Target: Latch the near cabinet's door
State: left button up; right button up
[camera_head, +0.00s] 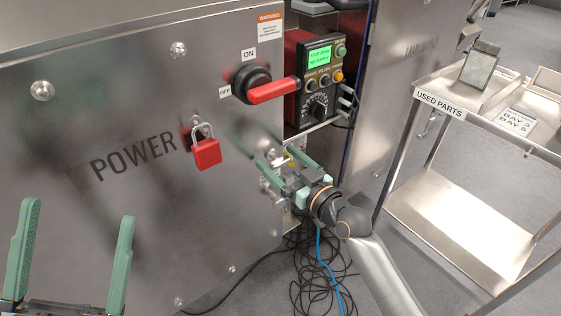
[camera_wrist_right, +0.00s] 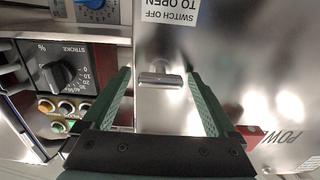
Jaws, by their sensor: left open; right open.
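The near cabinet's steel door (camera_head: 120,215) fills the left of the head view, marked POWER. A small metal latch handle (camera_wrist_right: 160,79) shows in the right wrist view, below a "SWITCH OFF TO OPEN" label (camera_wrist_right: 170,12). My right gripper (camera_head: 274,157) is open at the door's right edge. Its fingers (camera_wrist_right: 158,80) stand on either side of the handle; I cannot tell whether they touch it. In the head view the gripper partly hides this spot. My left gripper (camera_head: 79,214) is open and empty at the lower left, in front of the door.
A red rotary switch handle (camera_head: 272,91) and a red padlock (camera_head: 207,153) stick out above my right gripper. A control panel (camera_head: 319,80) sits in the gap behind. Black cables (camera_head: 312,265) lie on the floor below. A steel cart (camera_head: 440,104) stands at the right.

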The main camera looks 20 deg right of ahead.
jog(key=c, duration=1.4)
